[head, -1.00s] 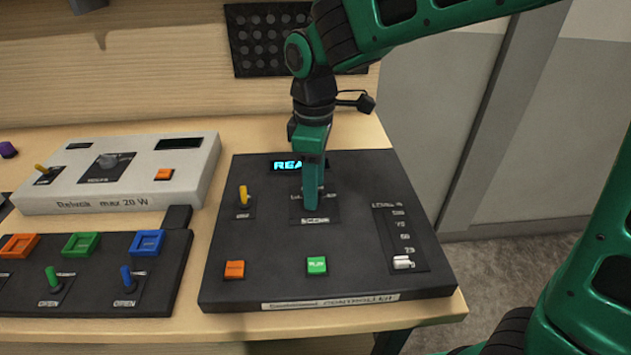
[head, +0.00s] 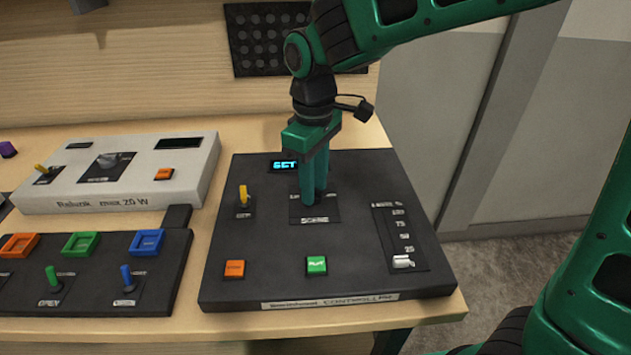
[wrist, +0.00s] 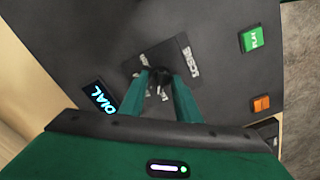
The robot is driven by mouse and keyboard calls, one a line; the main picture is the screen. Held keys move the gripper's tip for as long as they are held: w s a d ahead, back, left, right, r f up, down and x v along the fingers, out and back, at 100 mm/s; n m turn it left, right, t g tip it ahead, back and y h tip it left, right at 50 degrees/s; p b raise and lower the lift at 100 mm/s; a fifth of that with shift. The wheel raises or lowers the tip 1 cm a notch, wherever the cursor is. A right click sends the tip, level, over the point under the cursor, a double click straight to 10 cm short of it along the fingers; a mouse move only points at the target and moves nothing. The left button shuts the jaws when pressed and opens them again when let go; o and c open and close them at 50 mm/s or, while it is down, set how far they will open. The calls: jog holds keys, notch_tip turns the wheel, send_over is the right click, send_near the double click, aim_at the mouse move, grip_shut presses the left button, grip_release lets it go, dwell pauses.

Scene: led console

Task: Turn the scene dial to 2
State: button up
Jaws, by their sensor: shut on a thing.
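The dark console (head: 350,270) lies on the table with the scene dial's plate (head: 318,216) near its middle. The dial knob (wrist: 159,74) is black and shows between the fingertips in the wrist view; its pointer cannot be read. My gripper (head: 314,196) points down at the plate and is shut on the knob, also in the wrist view (wrist: 160,80). The fingers hide most of the dial in the head view.
The console also bears a yellow toggle (head: 243,195), an orange button (head: 235,269), a green button (head: 317,265) and a white slider (head: 402,262). A pale box (head: 130,185) and a panel of coloured switches (head: 100,275) stand to the left.

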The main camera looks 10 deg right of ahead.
jog(key=m, duration=0.6)
jog(key=shift+w, duration=0.15)
jog(key=shift+r, duration=0.1)
dwell(0.5)
jog(key=o, duration=1)
jog(key=shift+o, duration=0.2)
notch_tip(320, 180, up, 11)
jog(key=shift+f, duration=0.2)
